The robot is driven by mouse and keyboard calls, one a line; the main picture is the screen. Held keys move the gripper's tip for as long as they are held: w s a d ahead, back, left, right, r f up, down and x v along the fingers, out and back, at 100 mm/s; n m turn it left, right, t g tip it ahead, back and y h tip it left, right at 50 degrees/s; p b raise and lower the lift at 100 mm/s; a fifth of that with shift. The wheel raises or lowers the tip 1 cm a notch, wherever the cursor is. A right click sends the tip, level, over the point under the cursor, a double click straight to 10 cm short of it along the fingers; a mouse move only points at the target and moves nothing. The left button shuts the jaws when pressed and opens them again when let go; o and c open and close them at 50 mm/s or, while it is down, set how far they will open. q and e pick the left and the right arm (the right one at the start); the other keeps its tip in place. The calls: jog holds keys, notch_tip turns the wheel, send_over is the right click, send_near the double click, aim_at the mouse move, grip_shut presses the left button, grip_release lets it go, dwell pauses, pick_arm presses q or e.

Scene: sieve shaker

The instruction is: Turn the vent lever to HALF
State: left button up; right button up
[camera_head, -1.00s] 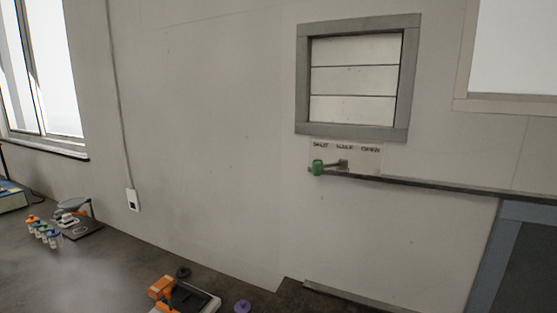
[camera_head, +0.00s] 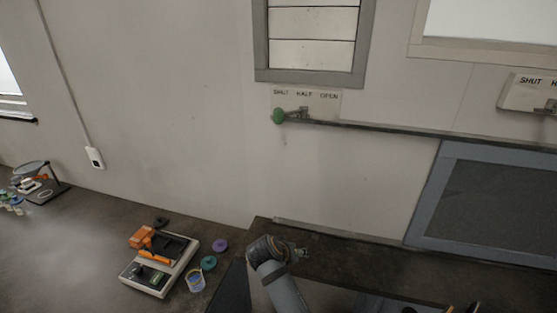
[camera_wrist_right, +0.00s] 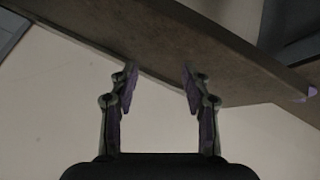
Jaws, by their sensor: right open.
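The vent lever (camera_head: 291,115) has a round green knob (camera_head: 279,116) and sits on a pale wall plate (camera_head: 325,100) marked SHUT, HALF, OPEN. The knob points left, below SHUT. The slatted vent (camera_head: 312,55) in its grey frame is directly above. My right gripper (camera_wrist_right: 160,88) is open in the right wrist view, its two fingers apart with nothing between them. A dark slab-like surface lies beyond the fingers; the lever does not show there. My left gripper is not clearly visible in either view.
A second plate (camera_head: 525,92) marked SHUT is at the right edge. A narrow ledge (camera_head: 390,129) runs right from the lever. An orange and grey device (camera_head: 160,258) stands on the dark bench (camera_head: 90,270). One of my arm links shows at bottom centre. The wall left of the lever is clear.

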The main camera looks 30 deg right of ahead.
jog(key=w+r+m+h, duration=0.3)
jog(key=w+r+m, duration=0.1)
jog(key=w+r, duration=0.4)
jog(key=m+g+h, duration=0.3)
jog(key=m+h, duration=0.4)
jog(key=m, duration=0.1)
send_near(274, 113)
jog(key=d+p, duration=0.5)
jog(key=d, duration=0.6)
jog(key=shift+d+f+p, duration=0.15)
jog(key=shift+d+p, duration=0.1)
jog(key=shift+p, duration=0.1)
jog(key=shift+w+f, duration=0.1)
grip_shut()
